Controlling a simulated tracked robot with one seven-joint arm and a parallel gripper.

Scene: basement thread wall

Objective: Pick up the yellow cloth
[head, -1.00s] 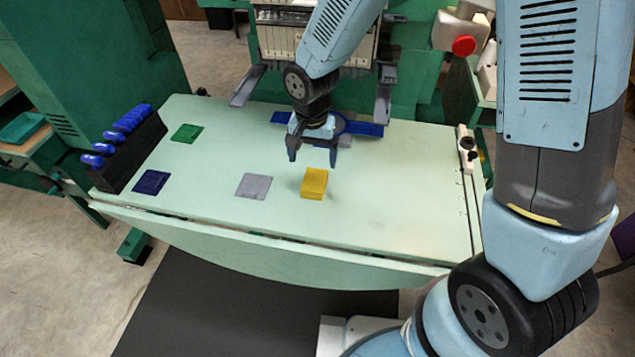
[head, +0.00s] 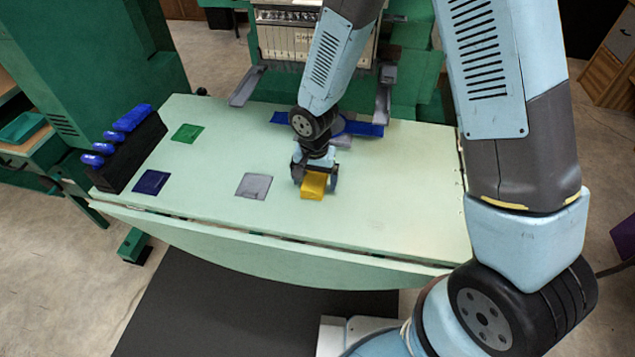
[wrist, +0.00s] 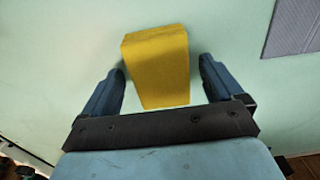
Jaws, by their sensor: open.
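The yellow cloth (head: 314,187) lies on the pale green table, looking like a thick folded block. In the wrist view the yellow cloth (wrist: 158,62) lies between and beyond the fingertips, with a gap on each side. My gripper (head: 315,180) is open and low over the table at the cloth, one finger to each side of it. In the wrist view my gripper (wrist: 162,75) holds nothing. The head view hides the cloth's far part behind the gripper.
A grey cloth (head: 254,186) lies left of the yellow one. A dark blue cloth (head: 151,182) and a green cloth (head: 187,133) lie farther left. A black rack (head: 128,155) with blue-handled tools stands at the left edge. A blue item (head: 362,129) lies behind my gripper.

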